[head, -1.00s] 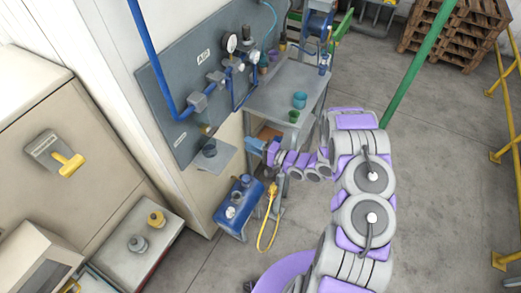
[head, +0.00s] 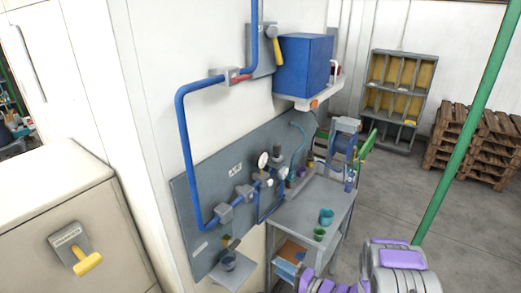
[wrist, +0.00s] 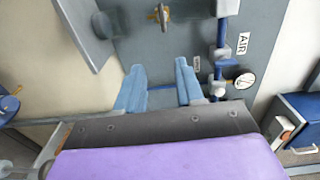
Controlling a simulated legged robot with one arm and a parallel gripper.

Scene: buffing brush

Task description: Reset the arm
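My gripper shows in the wrist view (wrist: 160,85) with two blue fingers spread apart and nothing between them. The grey air panel (wrist: 165,50) lies beyond the fingertips, and a pressure gauge (wrist: 244,81) is to their right. In the head view my gripper (head: 288,272) is at the lower edge, in front of the lower part of the workbench (head: 290,215). My purple and grey arm (head: 400,272) is at the bottom right, mostly cut off by the picture edge.
A blue pipe (head: 183,140) runs down the wall to the panel (head: 225,165). A blue box (head: 303,65) sits on a wall shelf. A green post (head: 460,130) stands at the right, before pallets (head: 470,140). A beige cabinet (head: 55,225) is at left. Grey floor (head: 400,180) is open beyond the bench.

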